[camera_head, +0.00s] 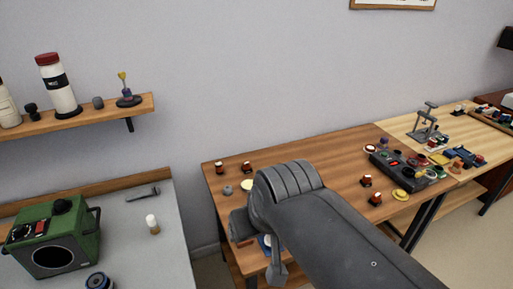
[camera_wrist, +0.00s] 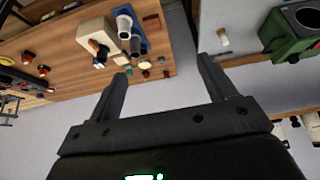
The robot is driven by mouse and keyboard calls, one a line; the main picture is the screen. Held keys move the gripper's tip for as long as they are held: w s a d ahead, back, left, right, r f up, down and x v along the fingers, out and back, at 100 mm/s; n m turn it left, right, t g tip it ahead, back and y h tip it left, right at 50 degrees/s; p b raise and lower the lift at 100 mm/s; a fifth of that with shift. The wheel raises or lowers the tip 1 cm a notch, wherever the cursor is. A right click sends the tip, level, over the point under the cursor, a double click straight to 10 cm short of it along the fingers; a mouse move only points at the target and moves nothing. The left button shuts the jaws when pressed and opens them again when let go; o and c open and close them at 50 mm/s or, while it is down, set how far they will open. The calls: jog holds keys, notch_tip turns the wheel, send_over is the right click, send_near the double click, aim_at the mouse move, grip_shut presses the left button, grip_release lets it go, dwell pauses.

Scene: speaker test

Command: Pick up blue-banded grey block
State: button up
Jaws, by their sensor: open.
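I cannot pick out a blue-banded grey block for sure in either view. In the wrist view, my gripper (camera_wrist: 162,68) is open and empty, its two fingers spread above the gap between the wooden table (camera_wrist: 62,50) and the grey bench. A small grey piece (camera_head: 228,190) sits on the table left of my arm in the head view, and a small grey block (camera_head: 98,102) sits on the wall shelf. My arm hides part of the table.
A green box-shaped device (camera_head: 52,238) stands on the grey bench (camera_head: 178,225) at left. The wall shelf (camera_head: 130,108) holds a red-capped bottle (camera_head: 57,85). A dark control box (camera_head: 397,168) and several small red-and-black items occupy the table's right side. A pale bench stands farther right.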

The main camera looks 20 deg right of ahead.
jog(key=shift+c, duration=1)
